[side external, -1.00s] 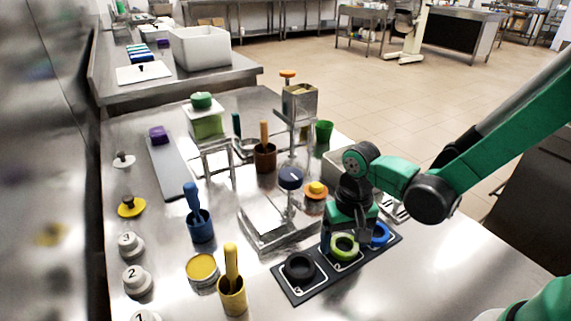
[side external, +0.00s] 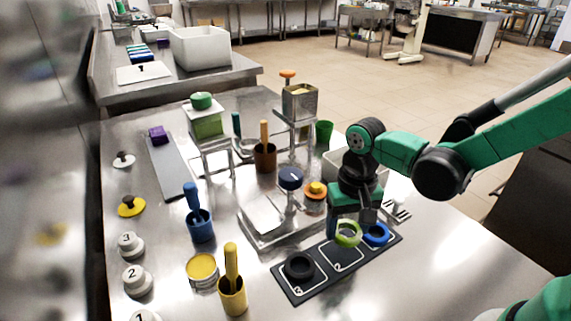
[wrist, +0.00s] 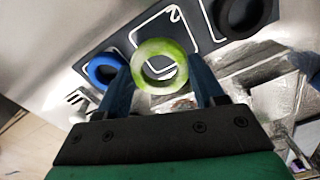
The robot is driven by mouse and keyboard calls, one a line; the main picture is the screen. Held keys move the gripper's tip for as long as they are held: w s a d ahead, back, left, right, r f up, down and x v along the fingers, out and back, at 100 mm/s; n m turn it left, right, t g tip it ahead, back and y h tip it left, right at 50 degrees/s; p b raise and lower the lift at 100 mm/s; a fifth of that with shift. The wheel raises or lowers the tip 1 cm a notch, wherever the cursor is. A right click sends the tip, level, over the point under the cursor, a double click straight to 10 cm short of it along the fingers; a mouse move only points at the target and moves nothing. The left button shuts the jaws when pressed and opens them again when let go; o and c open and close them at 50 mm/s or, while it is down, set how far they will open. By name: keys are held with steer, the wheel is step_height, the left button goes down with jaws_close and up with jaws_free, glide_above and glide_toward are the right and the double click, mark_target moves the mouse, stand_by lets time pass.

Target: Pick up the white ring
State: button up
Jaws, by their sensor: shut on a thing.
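A lime-green ring (side external: 346,245), with pale whitish patches in the wrist view (wrist: 160,46), is between the fingers of my gripper (side external: 352,228). My gripper is shut on it, with one finger on each side in the wrist view (wrist: 161,78). The ring is a little above the middle square, marked 2, of the dark tray (side external: 328,268). A blue ring (side external: 376,234) sits on the tray's right end and a black ring (side external: 299,265) on its left end. I see no plainly white ring.
A metal stand (side external: 265,217) with a blue-topped and an orange-topped part is just left of my gripper. A yellow mortar (side external: 233,296), a blue mortar (side external: 201,228) and numbered white weights (side external: 136,279) stand farther left. The table front right is clear.

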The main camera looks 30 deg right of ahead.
step_height(320, 180, up, 15)
steer(key=w+d+f+m, duration=0.2)
steer(key=w+d+f, duration=0.2)
steer(key=w+d, duration=0.3)
steer(key=w+d+f+m, duration=0.3)
steer(key=w+d+f, duration=0.1)
steer(key=w+d, duration=0.35)
steer(key=shift+s+d+f, duration=0.1)
steer(key=shift+s+f, duration=0.1)
steer(key=shift+f, duration=2.3)
steer(key=shift+s+f, duration=0.2)
steer(key=shift+f, duration=2.25)
steer(key=shift+r, duration=0.1)
step_height(320, 180, up, 8)
stand_by(0.3)
